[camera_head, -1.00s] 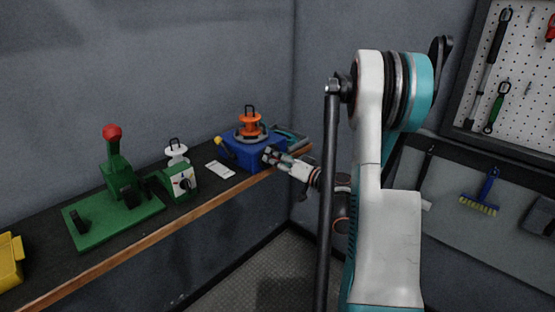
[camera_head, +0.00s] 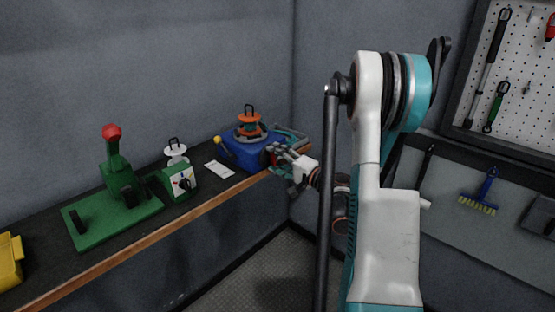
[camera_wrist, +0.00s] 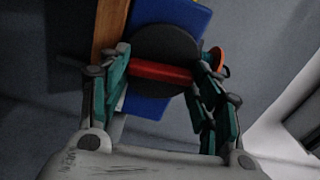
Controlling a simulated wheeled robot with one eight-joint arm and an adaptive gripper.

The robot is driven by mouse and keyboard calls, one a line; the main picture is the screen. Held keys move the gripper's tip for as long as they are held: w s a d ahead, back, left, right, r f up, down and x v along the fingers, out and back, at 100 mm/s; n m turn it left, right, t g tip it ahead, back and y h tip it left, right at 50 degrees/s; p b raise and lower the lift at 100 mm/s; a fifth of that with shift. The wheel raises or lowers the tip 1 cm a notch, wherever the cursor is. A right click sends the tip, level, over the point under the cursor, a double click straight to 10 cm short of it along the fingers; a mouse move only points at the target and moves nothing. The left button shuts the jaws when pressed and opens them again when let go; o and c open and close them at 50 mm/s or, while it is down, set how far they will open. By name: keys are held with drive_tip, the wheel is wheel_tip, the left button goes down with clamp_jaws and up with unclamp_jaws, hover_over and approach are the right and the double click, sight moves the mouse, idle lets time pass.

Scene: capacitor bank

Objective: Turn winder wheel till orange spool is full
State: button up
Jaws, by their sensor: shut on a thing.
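The blue winder (camera_head: 240,157) stands on the bench near the room's corner, with the orange spool (camera_head: 249,117) upright on top. I cannot tell how full the spool is. In the wrist view the winder's dark round wheel (camera_wrist: 165,42) faces me, with a red bar (camera_wrist: 160,71) across it. My gripper (camera_head: 279,158) is at the winder's right side. In the wrist view its teal fingers lie at both ends of the red bar, shut on it. The fingers partly hide the bar's ends. An orange edge, likely the spool, shows behind the right finger (camera_wrist: 216,58).
A yellow-knobbed lever (camera_head: 217,140) sticks out left of the winder. A white card (camera_head: 219,169), a green box with a dial (camera_head: 178,183), a green press with a red knob (camera_head: 111,180) and a yellow bin (camera_head: 10,262) stand further left along the bench.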

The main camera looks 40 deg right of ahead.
drive_tip(key=shift+m, duration=0.7)
drive_tip(key=o, duration=1.1)
drive_tip(key=shift+c, duration=0.2)
drive_tip(key=s+d, duration=0.1)
drive_tip(key=s, duration=1.1)
